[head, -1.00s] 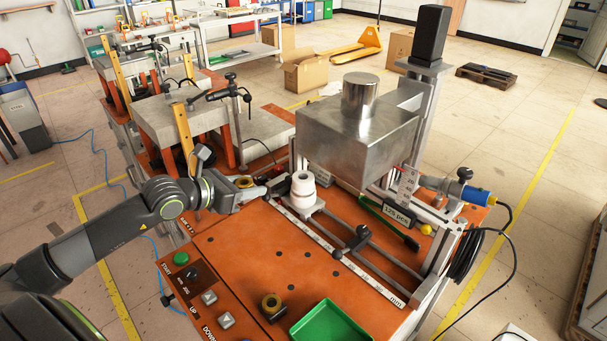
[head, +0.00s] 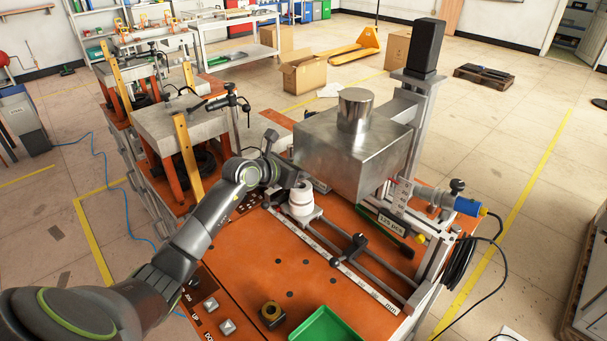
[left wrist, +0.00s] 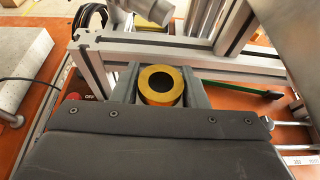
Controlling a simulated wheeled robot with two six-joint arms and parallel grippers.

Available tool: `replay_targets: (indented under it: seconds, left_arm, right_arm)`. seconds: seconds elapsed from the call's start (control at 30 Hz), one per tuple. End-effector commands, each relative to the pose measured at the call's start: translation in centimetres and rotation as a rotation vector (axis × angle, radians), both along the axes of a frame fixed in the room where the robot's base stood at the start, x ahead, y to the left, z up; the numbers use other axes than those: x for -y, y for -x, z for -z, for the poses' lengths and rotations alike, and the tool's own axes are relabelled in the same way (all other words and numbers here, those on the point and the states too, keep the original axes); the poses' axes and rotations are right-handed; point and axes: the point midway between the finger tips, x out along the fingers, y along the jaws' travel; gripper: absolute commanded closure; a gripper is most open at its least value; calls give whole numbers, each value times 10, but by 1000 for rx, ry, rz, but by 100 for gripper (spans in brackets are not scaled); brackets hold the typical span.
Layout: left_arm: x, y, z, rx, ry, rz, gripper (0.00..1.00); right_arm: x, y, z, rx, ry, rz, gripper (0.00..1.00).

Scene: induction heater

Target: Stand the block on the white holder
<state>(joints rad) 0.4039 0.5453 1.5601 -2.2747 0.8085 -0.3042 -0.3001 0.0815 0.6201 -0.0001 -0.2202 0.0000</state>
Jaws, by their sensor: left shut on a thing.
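In the left wrist view the block (left wrist: 160,100) is a brass-coloured ring with a dark centre. It sits between the two grey fingers of my left gripper (left wrist: 160,86), which is shut on it. In the head view my left gripper (head: 292,180) is close behind the top of the white holder (head: 302,199), and the block is hidden there. The white holder is a stepped round post standing on a metal bracket by the rail. I cannot tell whether the block touches it. My right gripper is not in view.
A large metal box with a cylinder on top (head: 352,150) stands just right of the holder.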

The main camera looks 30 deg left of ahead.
Motion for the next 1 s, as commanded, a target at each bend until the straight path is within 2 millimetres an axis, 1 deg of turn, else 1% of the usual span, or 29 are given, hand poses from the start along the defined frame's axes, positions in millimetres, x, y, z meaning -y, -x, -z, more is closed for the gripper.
replay_targets:
  seconds: [0.07,0.1,0.2,0.3,0.57,0.7,0.73,0.87,1.0]
  left_arm:
    - [5,-10,-3,3,2,2,87]
    - [4,-7,7,-5,4,0,87]
    - [3,-7,23,-3,3,-1,87]
    - [3,-7,32,1,1,1,87]
    - [3,-7,34,2,-1,1,87]
    - [3,-7,39,2,0,0,87]
    - [3,-7,38,1,-1,0,56]
    - [3,-7,38,1,-1,0,39]
    - [3,-7,37,1,-1,0,38]
  right_arm:
    - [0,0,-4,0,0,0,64]
    - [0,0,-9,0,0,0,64]
    - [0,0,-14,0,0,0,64]
    - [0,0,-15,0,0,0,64]
    - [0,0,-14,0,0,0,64]
    - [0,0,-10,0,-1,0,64]
    - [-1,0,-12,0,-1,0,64]
    - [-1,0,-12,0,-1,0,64]
    - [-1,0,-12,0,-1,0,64]
